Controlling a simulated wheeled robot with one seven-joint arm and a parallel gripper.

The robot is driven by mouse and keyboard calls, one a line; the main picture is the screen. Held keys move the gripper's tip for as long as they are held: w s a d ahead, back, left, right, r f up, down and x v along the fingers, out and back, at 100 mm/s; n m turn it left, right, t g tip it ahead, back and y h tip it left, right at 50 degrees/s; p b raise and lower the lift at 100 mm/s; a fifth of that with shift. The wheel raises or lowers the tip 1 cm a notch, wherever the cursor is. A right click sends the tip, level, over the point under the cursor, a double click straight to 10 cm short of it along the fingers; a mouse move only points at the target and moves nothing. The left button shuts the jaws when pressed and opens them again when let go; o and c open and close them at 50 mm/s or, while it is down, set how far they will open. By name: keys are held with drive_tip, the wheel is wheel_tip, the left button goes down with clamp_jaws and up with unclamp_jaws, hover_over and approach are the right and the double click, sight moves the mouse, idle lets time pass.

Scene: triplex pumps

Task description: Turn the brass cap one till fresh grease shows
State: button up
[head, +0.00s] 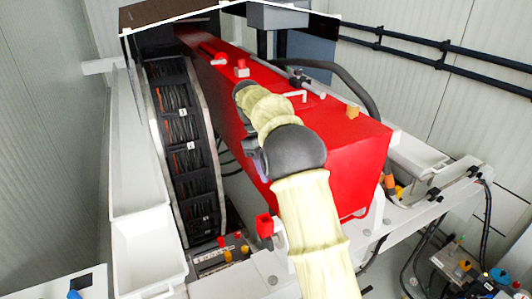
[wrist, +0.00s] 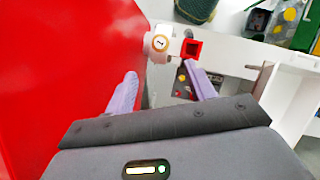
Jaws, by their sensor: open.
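My gripper (wrist: 160,70) is open in the wrist view, its two lavender fingers apart with nothing between them. Just beyond the fingertips is a pale pinkish fitting (wrist: 157,44) with a round face bearing a small mark, possibly a 1. It is close to the red pump casing (wrist: 60,70). I cannot tell whether this fitting is the brass cap. A red square-mouthed cup (wrist: 192,49) is right of it, near the right fingertip; it also shows in the head view (head: 264,226). In the head view my arm mostly hides the gripper.
A curved rack of dark cables (head: 180,130) and white trays (head: 145,240) stand left.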

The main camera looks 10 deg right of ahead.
drive_tip(key=shift+v, duration=2.5)
drive_tip(key=s+d+f+m+t+y+b, duration=0.1)
drive_tip(key=s+f+m+t+b, duration=0.1)
drive_tip(key=s+f, duration=0.6)
drive_tip(key=s+d+f+m+t+y+b, duration=0.1)
drive_tip(key=s+d+f+m+t+b, duration=0.1)
drive_tip(key=s+f, duration=0.6)
drive_tip(key=s+d+f+m+t+b, duration=0.1)
drive_tip(key=s+f+m+b, duration=0.3)
drive_tip(key=s+f, duration=0.5)
drive_tip(key=shift+s+d+t+y+b, duration=0.3)
drive_tip(key=shift+s+t+y+b, duration=0.15)
drive_tip(key=shift+s+b, duration=0.45)
